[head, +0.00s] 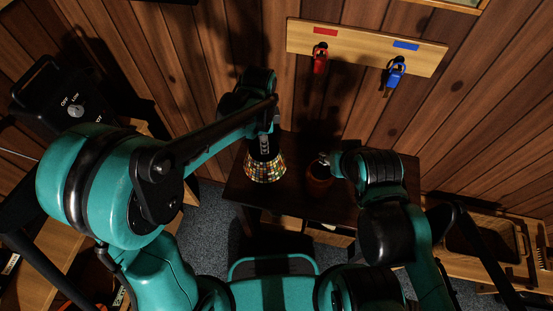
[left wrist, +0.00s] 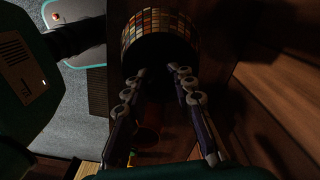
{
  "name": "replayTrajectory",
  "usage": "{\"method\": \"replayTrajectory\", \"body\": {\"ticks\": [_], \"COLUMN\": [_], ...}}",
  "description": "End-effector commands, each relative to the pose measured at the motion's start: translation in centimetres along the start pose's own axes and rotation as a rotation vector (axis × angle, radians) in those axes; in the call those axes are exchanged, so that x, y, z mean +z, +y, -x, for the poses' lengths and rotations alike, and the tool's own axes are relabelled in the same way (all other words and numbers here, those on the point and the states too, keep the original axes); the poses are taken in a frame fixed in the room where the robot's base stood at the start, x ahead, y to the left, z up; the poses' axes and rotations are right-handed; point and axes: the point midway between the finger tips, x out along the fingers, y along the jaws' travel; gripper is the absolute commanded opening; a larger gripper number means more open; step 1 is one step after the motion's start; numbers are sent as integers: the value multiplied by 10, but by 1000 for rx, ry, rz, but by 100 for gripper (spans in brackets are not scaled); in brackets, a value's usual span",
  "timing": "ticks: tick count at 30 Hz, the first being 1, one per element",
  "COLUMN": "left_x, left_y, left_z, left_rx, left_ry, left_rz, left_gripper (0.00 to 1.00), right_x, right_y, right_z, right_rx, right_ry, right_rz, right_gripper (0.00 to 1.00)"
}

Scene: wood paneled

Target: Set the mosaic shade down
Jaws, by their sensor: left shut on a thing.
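The mosaic shade (head: 265,171) is a flared cone of multicoloured tiles, wide end down, over the left part of the dark table (head: 240,187). My left gripper (head: 264,149) is shut on its narrow top from above. I cannot tell whether its lower rim touches the table. In the left wrist view, the fingers (left wrist: 159,72) reach the dark part of the shade, and its tiled band (left wrist: 160,22) shows beyond them. My right gripper (head: 326,160) is at the table's right part, beside a reddish-brown pot (head: 318,184); its fingers are too dark to read.
A wooden board on the wall (head: 350,45) carries a red-handled (head: 320,60) and a blue-handled (head: 394,76) item. A black box with a dial (head: 72,108) stands at left. A wicker basket (head: 480,240) is at right. The table's front middle looks clear.

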Motion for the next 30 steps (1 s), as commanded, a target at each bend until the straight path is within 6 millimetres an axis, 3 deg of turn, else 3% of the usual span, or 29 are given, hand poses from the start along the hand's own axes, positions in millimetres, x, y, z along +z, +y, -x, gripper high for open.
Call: {"method": "replayTrajectory", "body": {"ticks": [3, 11, 16, 28, 29, 30], "left_x": [0, 0, 0, 0, 0, 0], "left_y": [-1, -1, -1, -1, -1, -1], "left_z": [-26, -50, -75, -81, -80, -80], "left_rx": [0, 0, 0, 0, 0, 0], "left_ry": [0, 0, 0, 0, 0, 0], "left_rz": [0, 1, 1, 1, 1, 1], "left_gripper": [0, 0, 0, 0, 29, 40], "right_x": [6, 9, 14, 16, 16, 16], "right_y": [0, 0, 0, 0, 0, 0], "right_z": [-8, -13, -20, -22, -22, -22], "right_rx": [0, 0, 0, 0, 0, 0], "right_ry": [0, 0, 0, 0, 0, 0], "right_rz": [0, 0, 0, 0, 0, 0], "right_gripper": [40, 40, 40, 40, 40, 40]}}
